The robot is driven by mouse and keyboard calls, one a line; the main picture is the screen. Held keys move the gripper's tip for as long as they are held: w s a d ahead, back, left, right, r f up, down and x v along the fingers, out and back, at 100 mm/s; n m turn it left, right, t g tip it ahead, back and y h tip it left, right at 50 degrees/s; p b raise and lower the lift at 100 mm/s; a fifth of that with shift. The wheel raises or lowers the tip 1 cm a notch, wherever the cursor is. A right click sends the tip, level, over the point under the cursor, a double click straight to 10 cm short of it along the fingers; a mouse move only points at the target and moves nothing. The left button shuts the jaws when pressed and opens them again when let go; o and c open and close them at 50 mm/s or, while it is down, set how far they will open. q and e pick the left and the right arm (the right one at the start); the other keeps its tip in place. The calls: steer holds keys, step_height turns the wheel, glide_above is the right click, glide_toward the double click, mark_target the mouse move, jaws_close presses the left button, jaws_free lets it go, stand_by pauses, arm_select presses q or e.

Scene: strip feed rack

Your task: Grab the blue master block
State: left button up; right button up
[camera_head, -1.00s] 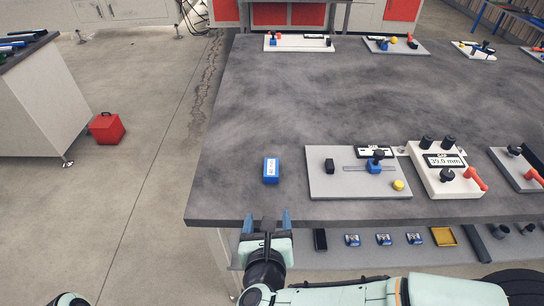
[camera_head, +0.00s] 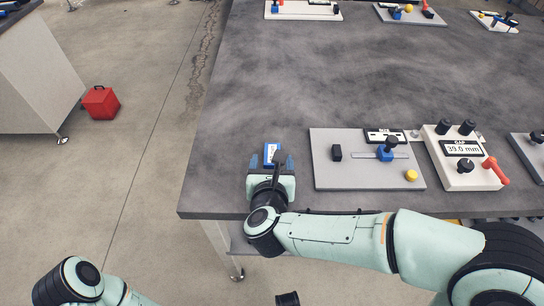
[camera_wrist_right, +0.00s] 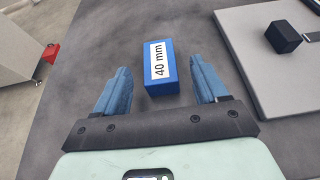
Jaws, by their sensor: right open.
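The blue master block (camera_head: 271,151) lies on the dark grey table near its front left part. In the right wrist view the block (camera_wrist_right: 161,66) carries a white label reading "40 mm". My right gripper (camera_head: 272,161) is open, with one blue finger on each side of the block. In the right wrist view gaps show between the block and both fingers of the right gripper (camera_wrist_right: 159,72). The gripper partly hides the block in the head view. Part of my left arm shows at the bottom left, but its gripper is not seen.
A grey plate (camera_head: 350,176) with a black block, a blue slider and a yellow button lies right of the block. Beside it stands a white gauge box (camera_head: 437,151) reading 39.0 mm. Other fixtures line the far edge. The table's middle is clear.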

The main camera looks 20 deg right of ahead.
mark_target(272, 153)
steer(key=x, duration=0.5)
steer(key=shift+w+r+b, duration=0.1)
steer(key=shift+w+b, duration=0.15)
steer(key=shift+b, duration=0.15)
steer(key=shift+r, duration=0.1)
jaws_close()
